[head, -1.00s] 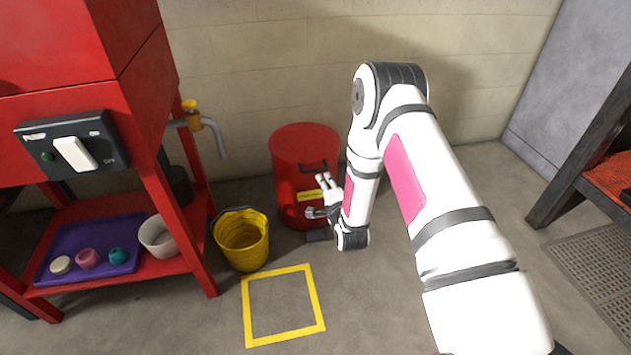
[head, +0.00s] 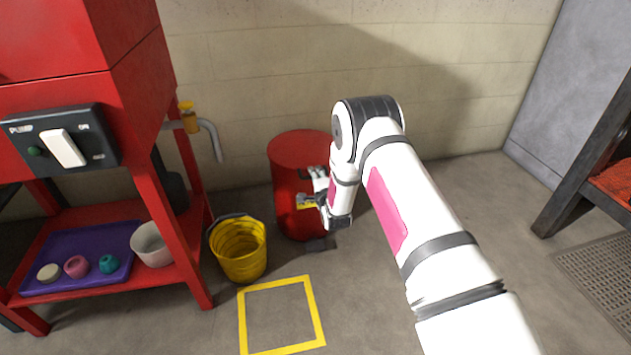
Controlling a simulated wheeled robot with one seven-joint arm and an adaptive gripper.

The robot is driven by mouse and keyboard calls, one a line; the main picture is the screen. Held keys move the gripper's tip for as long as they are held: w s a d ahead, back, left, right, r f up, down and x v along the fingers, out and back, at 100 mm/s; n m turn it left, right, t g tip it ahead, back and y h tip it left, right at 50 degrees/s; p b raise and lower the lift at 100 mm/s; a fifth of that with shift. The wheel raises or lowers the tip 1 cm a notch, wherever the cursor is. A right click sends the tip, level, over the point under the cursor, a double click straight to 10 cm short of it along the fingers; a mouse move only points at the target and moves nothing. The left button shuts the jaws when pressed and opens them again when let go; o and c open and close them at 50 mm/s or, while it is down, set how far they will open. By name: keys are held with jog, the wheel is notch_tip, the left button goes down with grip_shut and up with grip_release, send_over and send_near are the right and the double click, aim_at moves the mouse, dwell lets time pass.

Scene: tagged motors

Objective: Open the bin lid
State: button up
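The red bin (head: 288,178) stands on the floor against the wall. Its flat round lid (head: 298,147) is down on top. The dark lid handle (head: 304,173) at the front edge is mostly hidden behind my gripper, and a dark pedal (head: 320,244) shows at the bin's foot. My gripper (head: 309,187) is at the front right of the bin, close to the handle and the yellow label (head: 306,201). Its two fingers are spread apart and point left. I cannot tell whether a finger touches the bin or handle.
A yellow floor square (head: 281,284) is empty. Open floor lies to the right.

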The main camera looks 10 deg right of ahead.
jog(key=shift+w, duration=0.4)
jog(key=shift+c, duration=0.2)
jog(key=shift+f, duration=0.1)
grip_shut()
jog(key=shift+r, duration=0.2)
